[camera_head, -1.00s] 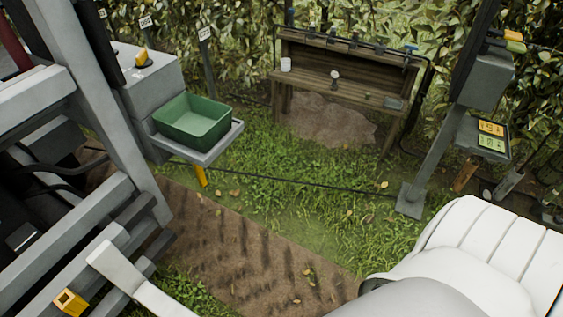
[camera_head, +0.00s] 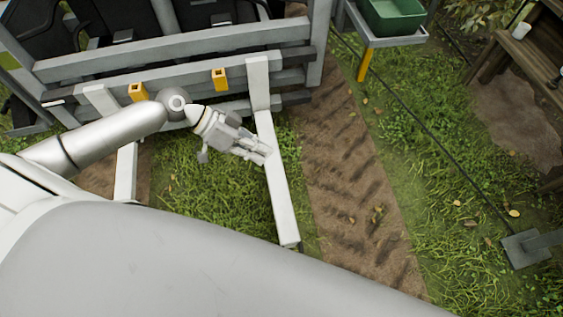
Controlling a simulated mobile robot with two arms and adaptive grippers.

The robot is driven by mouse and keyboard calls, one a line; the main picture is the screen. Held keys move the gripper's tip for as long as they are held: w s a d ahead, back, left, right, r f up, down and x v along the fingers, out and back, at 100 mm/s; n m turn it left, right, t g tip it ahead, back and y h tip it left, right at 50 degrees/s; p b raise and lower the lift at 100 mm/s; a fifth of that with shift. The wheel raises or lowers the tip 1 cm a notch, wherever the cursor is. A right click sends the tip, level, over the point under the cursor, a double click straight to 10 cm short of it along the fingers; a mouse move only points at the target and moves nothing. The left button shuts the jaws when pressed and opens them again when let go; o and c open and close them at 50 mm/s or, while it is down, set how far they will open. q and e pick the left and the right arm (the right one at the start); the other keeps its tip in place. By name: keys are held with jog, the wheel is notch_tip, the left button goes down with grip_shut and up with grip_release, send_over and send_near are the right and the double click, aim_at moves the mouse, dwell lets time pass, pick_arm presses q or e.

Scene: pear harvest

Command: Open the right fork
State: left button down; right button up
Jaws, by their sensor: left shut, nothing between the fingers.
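The right fork (camera_head: 280,205) is a white L-shaped bar on the grey carriage (camera_head: 180,55); its tine reaches down over the grass toward the dirt strip. The left fork (camera_head: 126,172) hangs nearer the left of the carriage, partly behind my arm. My left gripper (camera_head: 262,153) is shut and empty, with its fingertips at the left side of the right fork, below its upright part. I cannot tell whether they touch it. My right gripper is not in view.
Two yellow-orange blocks (camera_head: 219,79) sit on the carriage bars between the forks. A green crate (camera_head: 393,20) stands on a grey shelf at the top. A wooden bench (camera_head: 512,52) is at the upper right. Grass and a dirt strip (camera_head: 350,170) lie open right of the fork.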

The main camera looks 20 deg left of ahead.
pick_arm(q)
jog(key=d+f+p, duration=0.1)
jog(key=d+f, duration=0.6)
jog(key=f, duration=0.2)
jog(key=shift+w+d+f+p, duration=0.2)
jog(key=shift+d+f+p, duration=0.05)
jog(key=shift+f+p, duration=0.15)
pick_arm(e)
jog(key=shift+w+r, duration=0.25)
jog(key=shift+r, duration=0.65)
